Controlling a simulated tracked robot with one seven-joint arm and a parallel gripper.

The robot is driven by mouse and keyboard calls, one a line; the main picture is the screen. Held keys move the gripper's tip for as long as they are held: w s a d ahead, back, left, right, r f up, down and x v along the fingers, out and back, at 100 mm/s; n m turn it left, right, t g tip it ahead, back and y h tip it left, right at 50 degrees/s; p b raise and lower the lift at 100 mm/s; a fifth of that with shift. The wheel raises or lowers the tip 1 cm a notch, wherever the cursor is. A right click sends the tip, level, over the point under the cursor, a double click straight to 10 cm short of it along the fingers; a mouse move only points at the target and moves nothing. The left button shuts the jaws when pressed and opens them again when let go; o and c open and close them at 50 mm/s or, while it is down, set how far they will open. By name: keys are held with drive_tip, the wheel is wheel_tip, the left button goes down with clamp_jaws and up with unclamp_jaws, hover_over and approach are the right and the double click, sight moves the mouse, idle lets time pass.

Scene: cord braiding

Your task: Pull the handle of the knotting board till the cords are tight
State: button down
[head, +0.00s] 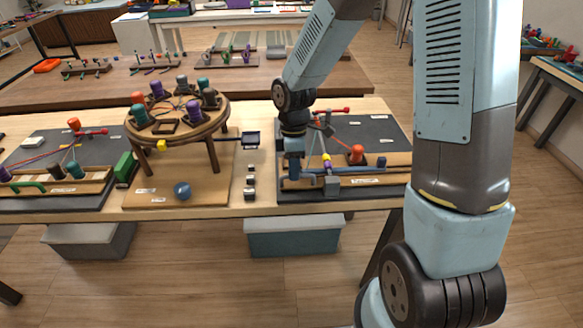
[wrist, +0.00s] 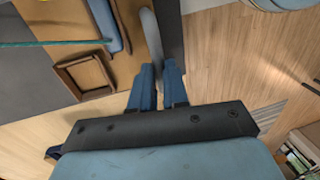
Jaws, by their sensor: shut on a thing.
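The knotting board (head: 385,130) is the dark grey board at the right of the bench, with a wooden strip and a long blue bar (head: 360,163) along its near side. Red and dark cords run from its back toward a red-orange peg (head: 356,152). My gripper (head: 293,172) is low at the board's left end. In the wrist view my gripper (wrist: 159,85) is shut on a slim grey piece, which looks like the handle (wrist: 151,35). The head view hides the handle behind my fingers. A taut teal cord (wrist: 50,43) crosses the wrist view; I cannot tell how tight the others are.
A round braiding stand (head: 190,125) with several coloured bobbins stands left of the board. A blue ball (head: 182,190) lies in front of it. Small dark blocks (head: 251,181) stand between the two. A square wooden frame (wrist: 85,76) sits near my fingers. The bench's front edge is close.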

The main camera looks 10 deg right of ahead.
drive_tip(key=c, duration=1.1)
unclamp_jaws()
drive_tip(key=shift+s, duration=0.15)
drive_tip(key=shift+r, duration=0.1)
drive_tip(key=w+r, duration=0.1)
drive_tip(key=r, duration=0.8)
drive_tip(key=w+r, duration=0.1)
drive_tip(key=r, duration=0.3)
drive_tip(key=shift+w+r, duration=0.15)
drive_tip(key=shift+w, duration=0.2)
drive_tip(key=shift+d, duration=0.1)
drive_tip(key=s+d+r+m+t, duration=0.2)
drive_tip(key=s+d+r+m, duration=0.3)
drive_tip(key=s+m, duration=0.1)
drive_tip(key=s+d+r+m+t, duration=0.3)
drive_tip(key=s+d+r+m, duration=0.2)
drive_tip(key=s+d, duration=0.1)
drive_tip(key=s+d+r+m+t, duration=0.2)
drive_tip(key=s+d+r+m, duration=0.3)
drive_tip(key=s+m, duration=0.1)
drive_tip(key=shift+d+r+m+t, duration=0.1)
drive_tip(key=shift+d+m+t, duration=0.2)
drive_tip(key=shift+t, duration=0.1)
